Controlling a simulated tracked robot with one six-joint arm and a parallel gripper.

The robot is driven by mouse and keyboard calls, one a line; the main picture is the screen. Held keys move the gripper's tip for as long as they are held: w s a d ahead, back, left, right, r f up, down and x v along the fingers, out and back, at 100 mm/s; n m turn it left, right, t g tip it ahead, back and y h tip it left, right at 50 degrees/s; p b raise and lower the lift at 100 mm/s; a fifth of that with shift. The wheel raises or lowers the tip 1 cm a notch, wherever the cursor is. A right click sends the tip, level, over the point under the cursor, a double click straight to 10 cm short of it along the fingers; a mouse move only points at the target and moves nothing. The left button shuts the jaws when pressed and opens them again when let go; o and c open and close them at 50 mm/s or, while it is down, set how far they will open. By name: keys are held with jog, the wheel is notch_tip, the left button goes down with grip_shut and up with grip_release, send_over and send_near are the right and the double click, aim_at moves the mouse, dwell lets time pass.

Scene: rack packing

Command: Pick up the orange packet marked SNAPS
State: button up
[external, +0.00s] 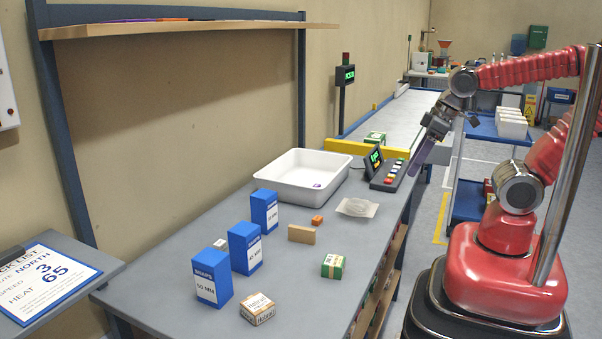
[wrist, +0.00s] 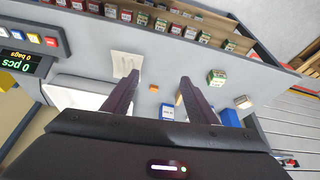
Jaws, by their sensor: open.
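A small orange packet (external: 317,220) lies on the grey bench, between the white tray and a tan block. Its marking is too small to read. It also shows in the wrist view as an orange spot (wrist: 154,88) between my fingers, far beyond them. My gripper (external: 420,158) is raised above the bench's right edge near the button console, well apart from the packet. The gripper's two dark purple fingers (wrist: 160,77) are spread in the wrist view, with nothing between them up close.
A white tray (external: 267,177) and a button console (external: 387,176) stand behind the packet. A tan block (external: 302,234), several blue boxes (external: 244,248), a green box (external: 333,266) and a white carton (external: 258,309) stand in front.

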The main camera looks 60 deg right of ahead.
notch_tip(320, 180, down, 16)
jog(key=w+a+n+g+h, duration=0.1)
jog(key=w+n+g+h, duration=0.2)
jog(key=n+h, duration=0.75)
jog(key=w+a+f+n+t, duration=0.1)
jog(key=w+n+t, duration=0.1)
jog(key=n, duration=0.2)
jog(key=w+a+f+n+t+y, duration=0.1)
jog(key=w+n+t, duration=0.1)
jog(key=n, duration=0.2)
jog(key=w+a+f+n+t, duration=0.1)
jog(key=w+a+n+t, duration=0.1)
jog(key=w+n, duration=0.1)
jog(key=shift+f+n, duration=0.4)
jog(key=shift+n, duration=0.45)
jog(key=w+a+n+t+y, duration=0.1)
jog(key=w+n, duration=0.1)
jog(key=w+a+r+n+t+y, duration=0.1)
jog(key=w+a+n, duration=0.1)
jog(key=w+a+n+t+y, duration=0.1)
jog(key=w+a+t, duration=0.1)
jog(key=shift+a+r+n, duration=0.1)
jog(key=shift+r+n, duration=0.25)
jog(key=shift+n, duration=0.05)
jog(key=shift+w, duration=0.1)
send_near(319, 220)
jog(key=shift+x, duration=2.2)
